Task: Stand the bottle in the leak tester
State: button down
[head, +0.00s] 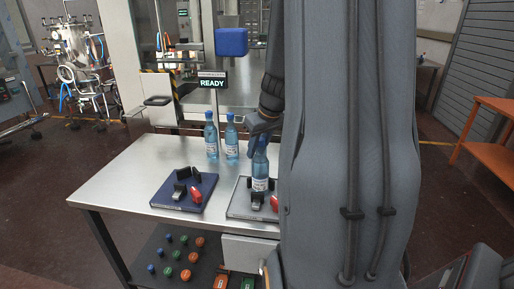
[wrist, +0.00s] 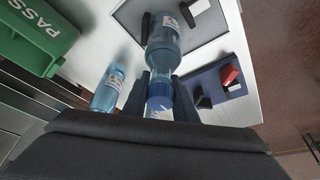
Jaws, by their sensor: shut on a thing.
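A clear blue bottle (head: 260,172) with a white label and blue cap is upright in my gripper (head: 259,142), which is shut around its upper part. The bottle is over the grey-based fixture (head: 240,211), between its black clamp parts; I cannot tell whether its base touches the plate. In the wrist view the held bottle (wrist: 163,45) points away from my gripper (wrist: 160,88), towards the grey plate (wrist: 205,25). A second fixture with a dark blue base (head: 178,206) and a red lever stands empty to the left. Which fixture is the leak tester is not marked.
Two similar bottles (head: 211,136) (head: 231,138) stand at the table's back, near a READY sign (head: 212,81). A green PASS bin (wrist: 38,35) shows in the wrist view. Coloured caps (head: 177,255) lie on a lower shelf. The table's left part is clear.

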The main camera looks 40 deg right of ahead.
aim_at(265, 165)
jog(key=c, duration=1.4)
grip_release()
jog(key=shift+c, duration=0.2)
jog(key=shift+r, duration=0.1)
jog(key=shift+r, duration=0.3)
jog(key=b+v, duration=0.1)
jog(key=v, duration=1)
jog(key=shift+s+r+b, duration=0.15)
jog(key=shift+s+b, duration=0.05)
jog(key=shift+b, duration=0.2)
